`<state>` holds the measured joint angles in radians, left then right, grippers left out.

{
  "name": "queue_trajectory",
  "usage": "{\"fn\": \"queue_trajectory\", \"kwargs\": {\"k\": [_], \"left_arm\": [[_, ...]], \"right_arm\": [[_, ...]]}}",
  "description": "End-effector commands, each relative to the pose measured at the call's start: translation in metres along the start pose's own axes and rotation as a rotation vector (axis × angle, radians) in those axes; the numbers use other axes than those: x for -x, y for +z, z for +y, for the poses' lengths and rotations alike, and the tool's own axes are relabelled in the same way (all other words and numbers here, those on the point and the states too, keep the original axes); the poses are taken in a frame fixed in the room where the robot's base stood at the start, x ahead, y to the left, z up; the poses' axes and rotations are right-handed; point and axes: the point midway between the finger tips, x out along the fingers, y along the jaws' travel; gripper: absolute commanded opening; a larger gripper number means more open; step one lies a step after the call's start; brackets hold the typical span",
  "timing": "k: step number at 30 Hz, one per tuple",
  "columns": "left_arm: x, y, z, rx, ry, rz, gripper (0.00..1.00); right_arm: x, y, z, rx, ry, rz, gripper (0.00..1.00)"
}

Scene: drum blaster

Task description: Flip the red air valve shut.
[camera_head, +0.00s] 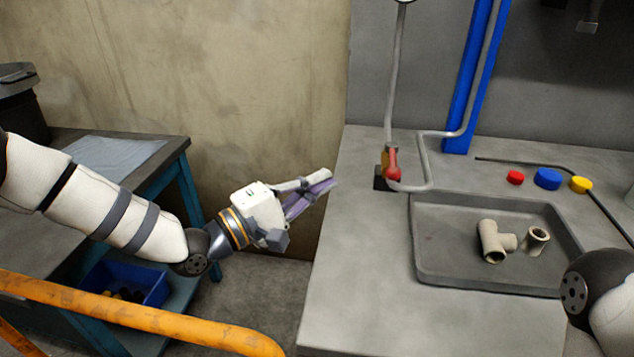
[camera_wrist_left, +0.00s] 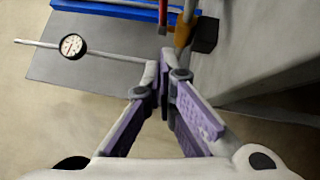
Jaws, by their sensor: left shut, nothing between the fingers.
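The red air valve (camera_head: 393,164) is a small red lever on a brass-coloured fitting at the foot of a grey pipe, at the back left of the grey bench. In the left wrist view the red lever (camera_wrist_left: 163,12) shows at the top edge, partly cut off, beside the brass fitting (camera_wrist_left: 182,34). My left gripper (camera_head: 328,180) is shut and empty, to the left of the valve and apart from it, near the bench's left edge. In the left wrist view its fingertips (camera_wrist_left: 166,62) point toward the valve. My right gripper is out of view; only part of my right arm shows.
A pressure gauge (camera_wrist_left: 72,46) shows in the left wrist view. An orange rail (camera_head: 130,318) crosses the front left.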

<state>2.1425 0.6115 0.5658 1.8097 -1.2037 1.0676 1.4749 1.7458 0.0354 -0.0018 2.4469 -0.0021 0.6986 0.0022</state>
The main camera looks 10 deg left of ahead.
Motion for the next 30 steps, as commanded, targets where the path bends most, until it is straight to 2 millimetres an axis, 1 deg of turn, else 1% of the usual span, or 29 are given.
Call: {"fn": "queue_trajectory", "kwargs": {"k": [1,3,8,9,12,15,18,30], "left_arm": [[-0.011,0.001,-0.001,0.000,0.000,-0.003,0.00],[-0.026,0.001,-0.001,0.000,-0.001,-0.003,0.00],[-0.060,0.001,-0.001,0.000,0.001,-0.002,0.00],[-0.065,0.009,0.002,0.001,0.001,-0.004,0.00],[-0.076,0.020,0.004,-0.001,0.003,-0.003,0.00],[-0.082,0.026,0.003,-0.002,0.003,-0.002,0.00],[-0.085,0.028,0.001,0.000,0.001,0.000,0.00],[-0.087,0.031,-0.001,0.002,0.000,0.000,0.00]], "right_arm": [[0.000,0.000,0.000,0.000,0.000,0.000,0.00],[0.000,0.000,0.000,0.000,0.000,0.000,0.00],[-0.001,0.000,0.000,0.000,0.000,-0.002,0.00],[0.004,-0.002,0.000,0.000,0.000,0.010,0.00],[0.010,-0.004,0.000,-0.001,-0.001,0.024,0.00],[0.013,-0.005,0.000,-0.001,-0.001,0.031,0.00],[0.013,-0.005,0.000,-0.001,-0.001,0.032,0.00],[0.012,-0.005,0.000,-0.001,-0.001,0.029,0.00]]}}
